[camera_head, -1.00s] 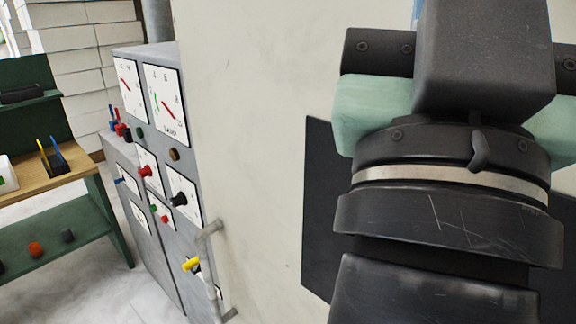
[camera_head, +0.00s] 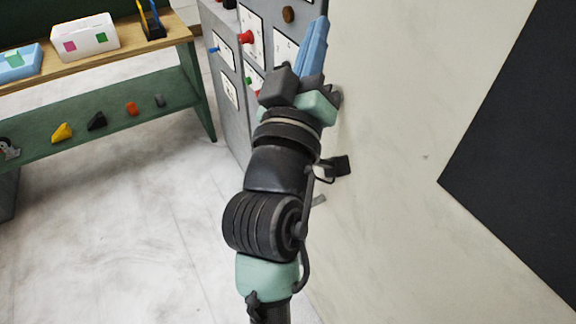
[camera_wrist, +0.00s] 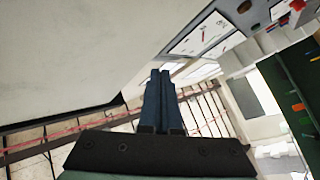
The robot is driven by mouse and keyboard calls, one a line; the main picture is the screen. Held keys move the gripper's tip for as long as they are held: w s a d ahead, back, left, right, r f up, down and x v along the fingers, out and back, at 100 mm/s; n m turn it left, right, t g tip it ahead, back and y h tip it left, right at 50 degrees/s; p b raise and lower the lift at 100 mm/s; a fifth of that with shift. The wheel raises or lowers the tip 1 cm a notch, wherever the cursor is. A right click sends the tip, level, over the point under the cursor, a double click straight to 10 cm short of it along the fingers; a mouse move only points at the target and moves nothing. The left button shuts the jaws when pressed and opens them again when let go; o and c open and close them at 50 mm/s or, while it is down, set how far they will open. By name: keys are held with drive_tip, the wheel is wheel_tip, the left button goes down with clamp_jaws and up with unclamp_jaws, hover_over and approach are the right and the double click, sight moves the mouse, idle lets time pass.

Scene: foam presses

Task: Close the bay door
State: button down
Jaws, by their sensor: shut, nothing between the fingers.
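A large cream panel (camera_head: 410,130) fills the right of the head view and stands beside my arm. I cannot tell for sure whether it is the bay door; no open gap or hinge shows. A black rectangular area (camera_head: 530,150) is on it at the right. My gripper (camera_head: 320,40) has blue fingers shut together and empty. It points up the picture in front of the grey control cabinet, just left of the cream panel. In the wrist view, the shut fingers (camera_wrist: 160,85) point past the lower edge of a cream surface (camera_wrist: 70,60). I cannot tell whether they touch anything.
The grey cabinet (camera_head: 228,85) with knobs and gauges stands beyond my arm. A green bench (camera_head: 110,115) with a wooden top holds a white box (camera_head: 85,40) and small parts. Open floor (camera_head: 110,240) lies left of my arm. Dark railings (camera_wrist: 205,105) show in the wrist view.

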drive_tip(key=a+f+n+g+y+b, duration=0.15)
drive_tip(key=f+n, duration=0.25)
drive_tip(key=f, duration=0.8)
drive_tip(key=a+f+n+g+b, duration=0.1)
drive_tip(key=a+f+n+b, duration=0.2)
drive_tip(key=f, duration=0.9)
drive_tip(key=a+f+n+g+y+b, duration=0.15)
drive_tip(key=f+n, duration=0.35)
drive_tip(key=f, duration=0.8)
drive_tip(key=w+d+p, duration=0.1)
drive_tip(key=w+d, duration=0.3)
drive_tip(key=w, duration=0.3)
drive_tip(key=shift+d+r+h, duration=0.25)
drive_tip(key=shift+d+h, duration=0.05)
